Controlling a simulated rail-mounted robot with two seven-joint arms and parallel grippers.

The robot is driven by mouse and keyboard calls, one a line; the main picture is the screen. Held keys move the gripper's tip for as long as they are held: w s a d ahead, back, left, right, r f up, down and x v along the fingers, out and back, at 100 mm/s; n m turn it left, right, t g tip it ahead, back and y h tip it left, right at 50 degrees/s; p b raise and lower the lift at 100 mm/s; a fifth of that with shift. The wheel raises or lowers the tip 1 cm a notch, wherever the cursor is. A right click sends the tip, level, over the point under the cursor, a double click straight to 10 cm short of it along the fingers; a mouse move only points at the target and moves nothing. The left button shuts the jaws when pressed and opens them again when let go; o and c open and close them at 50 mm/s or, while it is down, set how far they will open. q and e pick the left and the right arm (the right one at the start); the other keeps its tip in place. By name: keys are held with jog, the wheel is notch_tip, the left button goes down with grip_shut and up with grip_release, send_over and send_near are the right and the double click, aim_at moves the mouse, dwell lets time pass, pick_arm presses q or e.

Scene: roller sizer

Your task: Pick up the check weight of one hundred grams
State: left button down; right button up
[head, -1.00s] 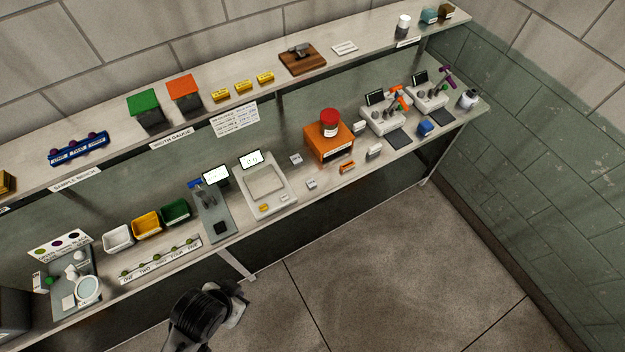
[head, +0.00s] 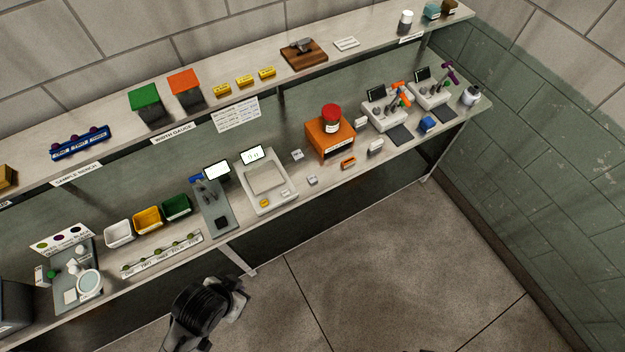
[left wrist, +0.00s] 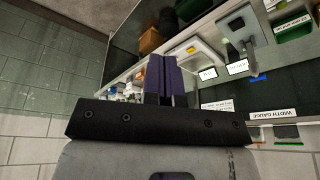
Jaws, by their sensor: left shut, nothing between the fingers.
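I cannot tell which object is the hundred-gram check weight, as the small labels are not legible. Two small grey blocks, one farther back (head: 297,154) and one nearer the front (head: 312,180), lie on the bench right of the white scale (head: 287,194). A small yellow piece (head: 264,203) and a small pale piece (head: 284,196) lie at the scale's front. My left gripper (left wrist: 163,60) shows in the left wrist view, its fingers together and empty, apart from the bench. My right gripper is not in view.
An orange box (head: 322,144) with a red-lidded jar (head: 331,118) stands right of the scale. A grey plate device (head: 213,218) stands left of it. An upper shelf (head: 215,118) overhangs the bench's back. White, yellow and green bins (head: 147,219) stand at left. The floor in front is clear.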

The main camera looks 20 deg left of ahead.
pick_arm(q)
jog(key=c, duration=1.9)
grip_release()
jog(key=o, duration=1.3)
